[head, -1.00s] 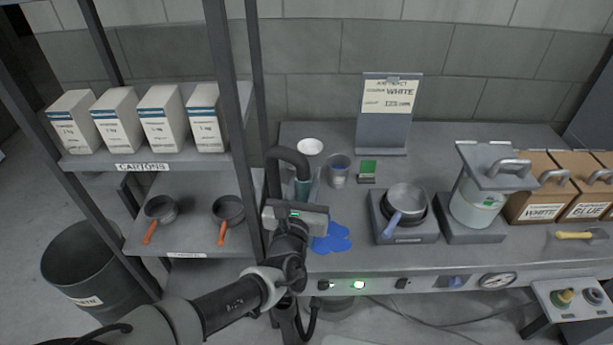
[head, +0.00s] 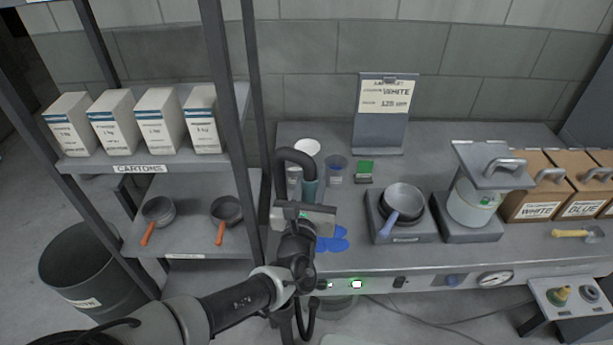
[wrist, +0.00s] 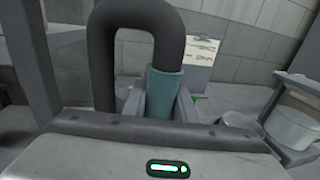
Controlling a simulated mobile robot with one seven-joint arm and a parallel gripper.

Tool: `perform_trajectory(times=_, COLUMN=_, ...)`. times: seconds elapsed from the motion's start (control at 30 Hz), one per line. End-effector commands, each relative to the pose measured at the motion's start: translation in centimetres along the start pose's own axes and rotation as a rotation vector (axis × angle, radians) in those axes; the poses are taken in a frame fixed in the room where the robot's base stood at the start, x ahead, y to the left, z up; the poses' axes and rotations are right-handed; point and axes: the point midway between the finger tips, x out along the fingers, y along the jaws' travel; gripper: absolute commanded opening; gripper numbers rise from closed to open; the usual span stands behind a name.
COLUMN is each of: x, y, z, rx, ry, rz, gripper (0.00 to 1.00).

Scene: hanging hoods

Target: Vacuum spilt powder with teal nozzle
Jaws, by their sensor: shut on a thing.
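The teal nozzle (wrist: 163,92) stands upright between my gripper's fingers in the wrist view, with a thick dark hose looping up from its top. In the head view the nozzle (head: 309,190) shows just beyond my gripper (head: 306,200), which is shut on it. A flat blue patch of spilt powder (head: 333,240) lies on the grey bench to the right of my gripper, near the front edge. My gripper hides part of the patch. The nozzle's lower end is hidden, so I cannot tell whether it touches the bench or powder.
A shelf post (head: 232,130) stands close on the left. A cup of blue (head: 336,170) and a white-topped container (head: 307,147) stand behind the nozzle. A pan (head: 402,200) sits on a scale to the right, beside a lidded pot (head: 474,205). A sign stand (head: 382,133) is at the back.

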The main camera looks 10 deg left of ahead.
Motion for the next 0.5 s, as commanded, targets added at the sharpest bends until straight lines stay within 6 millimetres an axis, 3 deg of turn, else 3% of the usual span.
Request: perform_trajectory(times=0.5, x=0.6, y=-2.9, z=0.1, rx=0.000, ry=-0.002, rz=-0.002, gripper=0.00)
